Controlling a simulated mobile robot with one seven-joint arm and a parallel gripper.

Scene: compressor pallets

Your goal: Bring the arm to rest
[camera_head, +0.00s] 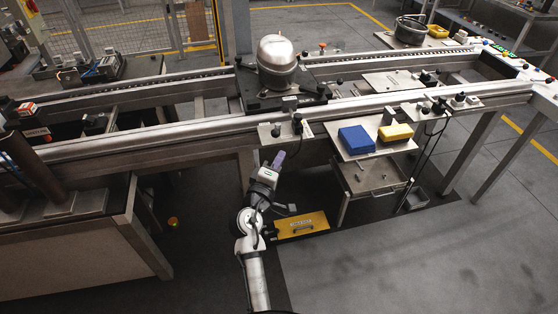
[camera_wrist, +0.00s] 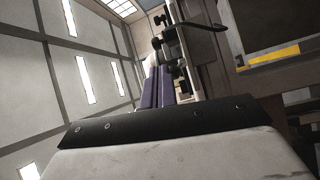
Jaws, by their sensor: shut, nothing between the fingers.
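My gripper (camera_head: 280,157) is at the upper end of my arm in the head view, pointing up toward the conveyor's front rail. Its purple fingers are together and nothing shows between them. In the wrist view the fingers of my gripper (camera_wrist: 158,90) stand side by side, pointing up the picture, with no object at the tips. The gripper is left of and apart from the shelf with the blue box, as seen in the head view.
The conveyor rail (camera_head: 200,133) crosses in front, carrying a rounded metal compressor (camera_head: 277,60) on a dark pallet. A shelf (camera_head: 366,151) holds a blue box (camera_head: 356,140) and a yellow box (camera_head: 396,132). A yellow case (camera_head: 302,225) lies low beside my arm. Floor at lower right is clear.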

